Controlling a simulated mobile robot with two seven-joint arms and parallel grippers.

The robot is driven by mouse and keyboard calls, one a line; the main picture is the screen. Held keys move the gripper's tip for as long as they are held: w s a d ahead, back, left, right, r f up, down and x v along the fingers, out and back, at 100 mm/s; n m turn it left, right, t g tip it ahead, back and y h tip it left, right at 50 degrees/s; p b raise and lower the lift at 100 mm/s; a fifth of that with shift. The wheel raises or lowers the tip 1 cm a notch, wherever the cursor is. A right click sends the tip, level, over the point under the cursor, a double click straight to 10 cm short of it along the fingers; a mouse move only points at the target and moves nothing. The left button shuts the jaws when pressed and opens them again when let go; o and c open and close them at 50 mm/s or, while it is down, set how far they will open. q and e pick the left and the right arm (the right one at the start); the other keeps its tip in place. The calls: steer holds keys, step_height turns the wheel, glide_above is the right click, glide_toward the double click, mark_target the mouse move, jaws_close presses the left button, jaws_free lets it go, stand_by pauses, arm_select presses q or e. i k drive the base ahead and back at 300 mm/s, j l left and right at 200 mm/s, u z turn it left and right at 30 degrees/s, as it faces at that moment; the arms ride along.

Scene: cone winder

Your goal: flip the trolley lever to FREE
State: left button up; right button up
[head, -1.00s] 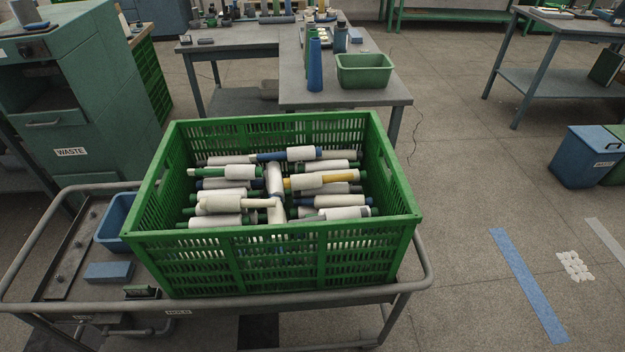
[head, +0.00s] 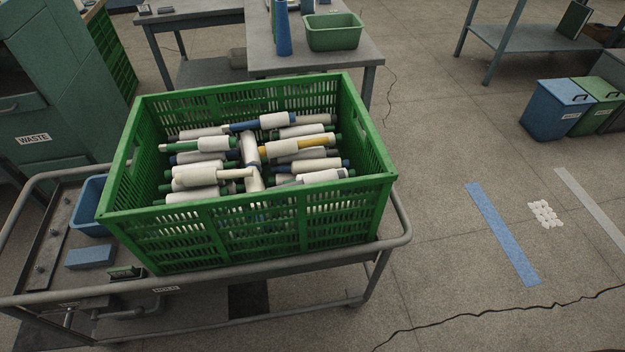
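The trolley (head: 330,258) stands in front of me with its grey tube rail. Another small label (head: 68,304) sits further left, too small to read. A bent grey bar (head: 135,312) below the near rail, close to the HOLD label, looks like the lever; its exact setting is hard to tell. Neither of my grippers shows in the head view.
A green crate (head: 245,238) full of yarn bobbins sits on the trolley. A blue bin (head: 88,210) and a blue block (head: 90,257) lie to its left. A teal WASTE cabinet (head: 75,120) stands behind left.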

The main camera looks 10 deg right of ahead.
mark_target(119, 313)
steer(key=u, duration=1.65)
